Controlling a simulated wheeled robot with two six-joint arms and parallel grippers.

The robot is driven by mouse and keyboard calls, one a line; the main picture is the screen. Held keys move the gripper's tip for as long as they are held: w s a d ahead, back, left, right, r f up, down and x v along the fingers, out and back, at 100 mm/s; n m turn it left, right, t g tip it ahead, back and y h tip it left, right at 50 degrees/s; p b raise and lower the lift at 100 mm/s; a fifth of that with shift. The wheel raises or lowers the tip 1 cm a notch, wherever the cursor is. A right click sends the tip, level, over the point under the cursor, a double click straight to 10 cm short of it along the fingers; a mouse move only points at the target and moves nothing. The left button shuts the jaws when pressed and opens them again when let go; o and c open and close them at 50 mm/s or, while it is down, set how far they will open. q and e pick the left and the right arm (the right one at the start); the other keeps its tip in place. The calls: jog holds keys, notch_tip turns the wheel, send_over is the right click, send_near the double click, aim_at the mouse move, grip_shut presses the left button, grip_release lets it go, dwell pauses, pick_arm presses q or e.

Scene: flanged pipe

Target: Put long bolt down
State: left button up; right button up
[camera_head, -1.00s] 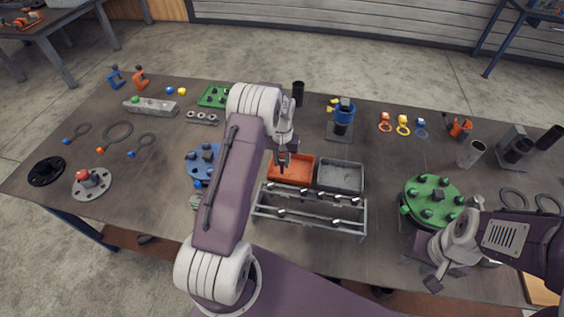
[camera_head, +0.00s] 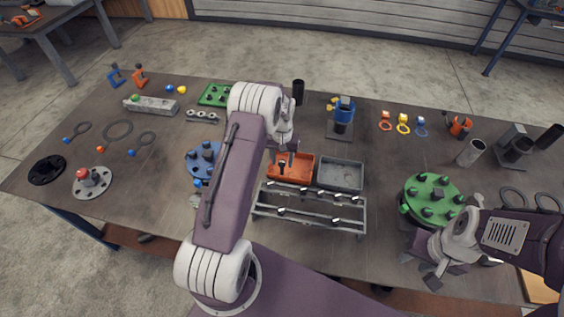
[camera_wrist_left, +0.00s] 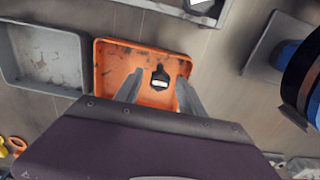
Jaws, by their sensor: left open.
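The long bolt (camera_head: 283,168) is dark with a light end and is in the orange tray (camera_head: 303,171). In the left wrist view the bolt (camera_wrist_left: 159,78) shows inside the orange tray (camera_wrist_left: 113,68), between the spread fingers and apart from them. My left gripper (camera_head: 282,156) is open just above the tray; its two fingers (camera_wrist_left: 158,92) show in the wrist view. I cannot tell whether the bolt stands upright or leans. My right gripper (camera_head: 436,272) is at the front right below the green flange (camera_head: 433,198); its jaw opening is unclear.
A grey tray (camera_head: 341,176) is right beside the orange one. A metal rack (camera_head: 310,212) with several bolts stands in front. A blue flange (camera_head: 203,158) lies left of my arm, partly hidden. The table between the grey tray and green flange is clear.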

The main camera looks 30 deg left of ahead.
pick_arm(q)
notch_tip(320, 180, up, 11)
jog(key=b, duration=0.2)
jog(key=s+d+m, duration=0.1)
jog(key=s+d, duration=0.2)
jog(key=s, duration=0.4)
jog(key=s+d, duration=0.3)
jog(key=s, duration=0.4)
jog(key=s+d+m+t, duration=0.1)
jog(key=s+d, duration=0.3)
jog(key=s, duration=0.3)
jog(key=shift+s+f+m+p, duration=0.15)
jog(key=shift+s+m+p, duration=0.15)
jog(key=shift+s, duration=0.1)
